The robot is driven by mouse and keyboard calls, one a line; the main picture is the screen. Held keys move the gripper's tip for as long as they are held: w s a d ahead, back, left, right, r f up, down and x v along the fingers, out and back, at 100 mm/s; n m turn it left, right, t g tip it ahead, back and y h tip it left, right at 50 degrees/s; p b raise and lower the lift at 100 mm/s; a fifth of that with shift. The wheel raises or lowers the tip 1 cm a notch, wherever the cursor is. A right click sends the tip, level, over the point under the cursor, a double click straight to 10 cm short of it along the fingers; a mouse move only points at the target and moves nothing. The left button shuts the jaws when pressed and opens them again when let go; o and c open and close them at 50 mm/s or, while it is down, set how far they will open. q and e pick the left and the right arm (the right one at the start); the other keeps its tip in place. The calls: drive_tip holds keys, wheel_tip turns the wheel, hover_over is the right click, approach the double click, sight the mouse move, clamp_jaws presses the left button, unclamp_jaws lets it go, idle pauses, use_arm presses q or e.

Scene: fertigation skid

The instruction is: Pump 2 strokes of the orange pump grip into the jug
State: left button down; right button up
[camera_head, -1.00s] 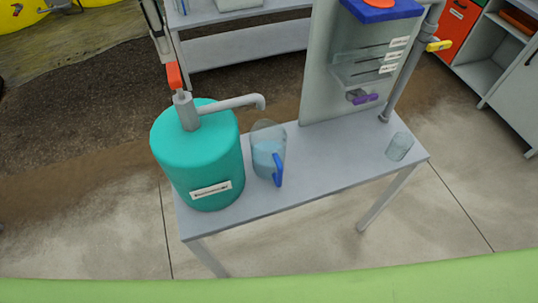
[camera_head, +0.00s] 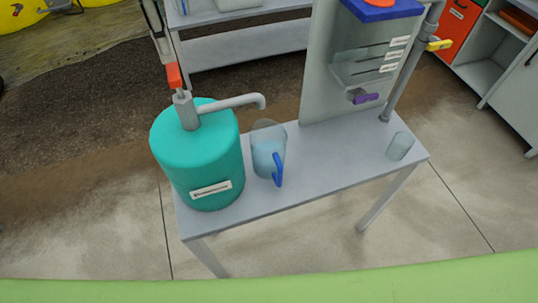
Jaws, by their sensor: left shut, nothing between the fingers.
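The orange pump grip (camera_head: 174,76) sits at the top of the grey pump, just above the pump head (camera_head: 186,112) on a teal drum (camera_head: 197,160). My left gripper (camera_head: 165,58) is shut and empty, with its fingertips right above the orange grip. I cannot tell whether they touch it. A grey spout (camera_head: 232,102) reaches right from the pump head, its bent end near and above the clear jug (camera_head: 267,150). The jug stands upright on the bench beside the drum, with a blue handle and pale blue liquid inside. My right gripper is not in view.
The grey bench (camera_head: 320,165) also holds a small clear cup (camera_head: 400,146) at its right end. A panel (camera_head: 325,60) with a purple handle (camera_head: 365,98) and a pipe with a yellow valve handle (camera_head: 440,45) stand behind. The bench middle is clear.

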sight(172, 68)
use_arm(q)
drive_tip(key=shift+f+b, duration=1.85)
drive_tip(key=shift+f, duration=0.95)
drive_tip(key=shift+r, duration=0.1)
drive_tip(key=shift+r+p, duration=2.3)
drive_tip(key=shift+r, duration=0.6)
drive_tip(key=shift+f, duration=0.2)
